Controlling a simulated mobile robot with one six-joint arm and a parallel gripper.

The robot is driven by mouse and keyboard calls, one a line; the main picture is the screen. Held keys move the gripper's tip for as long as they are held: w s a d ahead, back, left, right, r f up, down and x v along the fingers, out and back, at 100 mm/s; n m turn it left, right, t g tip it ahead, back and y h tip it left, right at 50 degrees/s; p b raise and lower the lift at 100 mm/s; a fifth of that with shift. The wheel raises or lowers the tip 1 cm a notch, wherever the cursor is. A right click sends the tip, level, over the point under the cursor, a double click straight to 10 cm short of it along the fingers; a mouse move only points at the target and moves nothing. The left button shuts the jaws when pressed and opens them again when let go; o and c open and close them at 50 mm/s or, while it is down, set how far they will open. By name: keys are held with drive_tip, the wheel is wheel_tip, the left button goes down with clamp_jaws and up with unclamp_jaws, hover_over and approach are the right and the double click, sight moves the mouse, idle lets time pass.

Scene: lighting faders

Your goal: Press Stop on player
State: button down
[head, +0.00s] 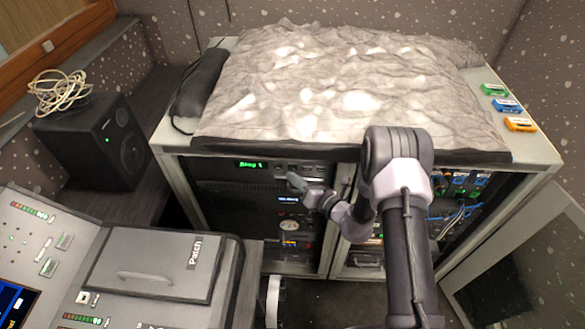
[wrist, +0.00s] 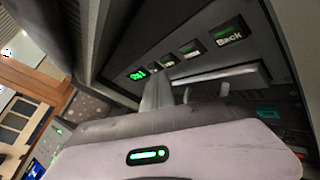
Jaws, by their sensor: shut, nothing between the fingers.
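The dark rack unit with a green lit display (head: 250,165) sits at the top of the left rack bay; the display's small text is hard to read. To its right is a row of small buttons. In the wrist view one button reads Back (wrist: 228,36); a neighbouring button (wrist: 190,49) has a label too small to read. I cannot tell which is Stop. My gripper (head: 292,180) is shut and empty, its tips close to the panel just below the buttons. The fingers (wrist: 162,92) also show in the wrist view. I cannot tell whether they touch the panel.
A crumpled grey cover (head: 330,85) lies on the rack top, with green, blue and orange boxes (head: 508,106) at right. A black speaker (head: 95,140) with a coiled cable stands left. The console (head: 150,265) is front left. Cabled gear fills the right bay.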

drive_tip(key=s, duration=0.5)
drive_tip(key=shift+a+p, duration=0.1)
drive_tip(key=shift+p, duration=0.2)
idle(0.6)
